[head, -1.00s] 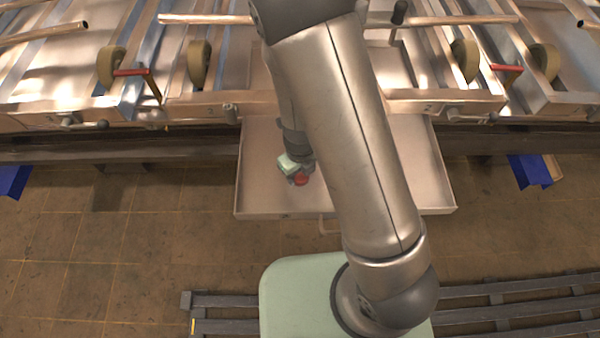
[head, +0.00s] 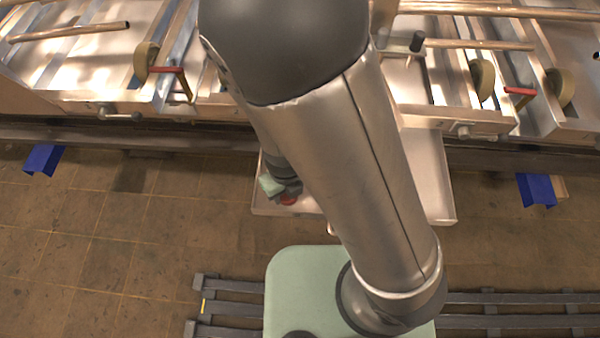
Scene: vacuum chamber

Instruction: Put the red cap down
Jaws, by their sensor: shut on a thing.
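The red cap (head: 288,200) shows as a small red patch at the left side of a shallow metal tray (head: 435,190). My gripper (head: 284,194) is shut on the red cap, over the left part of the tray. The cap is mostly covered by the gripper. I cannot tell whether the cap touches the tray floor. My arm crosses the middle of the view and hides much of the tray.
Metal frames with copper-coloured pipes (head: 480,45), wheels (head: 482,80) and red-handled levers (head: 167,69) stand behind the tray. Blue pieces (head: 537,190) lie at both sides. Dark rails (head: 520,312) run along the floor in front.

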